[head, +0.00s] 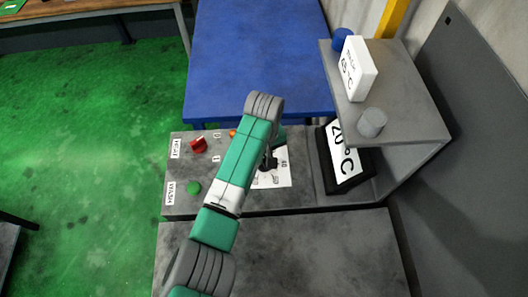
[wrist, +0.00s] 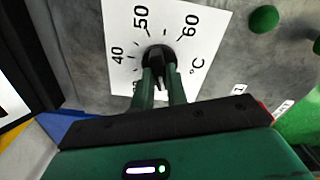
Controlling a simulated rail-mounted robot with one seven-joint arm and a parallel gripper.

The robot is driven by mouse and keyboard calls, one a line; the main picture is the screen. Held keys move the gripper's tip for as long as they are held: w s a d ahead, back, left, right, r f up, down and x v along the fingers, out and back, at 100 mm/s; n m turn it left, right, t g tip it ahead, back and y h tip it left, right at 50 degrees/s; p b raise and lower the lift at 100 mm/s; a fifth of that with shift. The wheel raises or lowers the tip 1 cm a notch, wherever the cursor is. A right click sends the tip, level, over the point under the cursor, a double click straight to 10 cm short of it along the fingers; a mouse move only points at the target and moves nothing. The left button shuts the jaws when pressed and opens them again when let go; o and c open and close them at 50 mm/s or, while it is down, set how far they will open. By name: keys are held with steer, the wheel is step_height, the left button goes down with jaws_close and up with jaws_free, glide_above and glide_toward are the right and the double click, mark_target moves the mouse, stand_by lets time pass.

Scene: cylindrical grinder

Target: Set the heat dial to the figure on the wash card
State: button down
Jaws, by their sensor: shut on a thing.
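The heat dial is a black knob (wrist: 158,54) on a white scale plate (wrist: 122,35) showing 40, 50, 60 and °C in the wrist view. My gripper (wrist: 163,78) is shut on the knob, a finger on each side. Which figure the knob points to cannot be told. In the head view my arm hides most of the knob, and part of the scale plate (head: 282,172) shows. A white card (head: 357,68) on the upper shelf bears a °C figure too small to read surely. A black-framed sign (head: 342,150) below reads 20 °C.
A grey cylinder (head: 371,122) and a blue object (head: 342,38) stand on the shelf (head: 410,110) at right. A blue table (head: 255,50) lies behind.

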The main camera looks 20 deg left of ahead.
steer(key=m+p, duration=0.3)
steer(key=m, duration=0.3)
steer(key=shift+r, duration=0.15)
steer(key=m+p, duration=0.1)
steer(key=m, duration=0.2)
steer(key=shift+m+p, duration=0.3)
steer(key=shift+m, duration=0.1)
steer(key=m, duration=0.3)
steer(key=shift+m+p, duration=0.4)
steer(key=m, duration=0.7)
steer(key=shift+p, duration=0.35)
steer(key=m, duration=0.3)
steer(key=shift+m, duration=2.2)
steer(key=c, duration=1.4)
jaws_free()
steer(key=shift+d, duration=0.1)
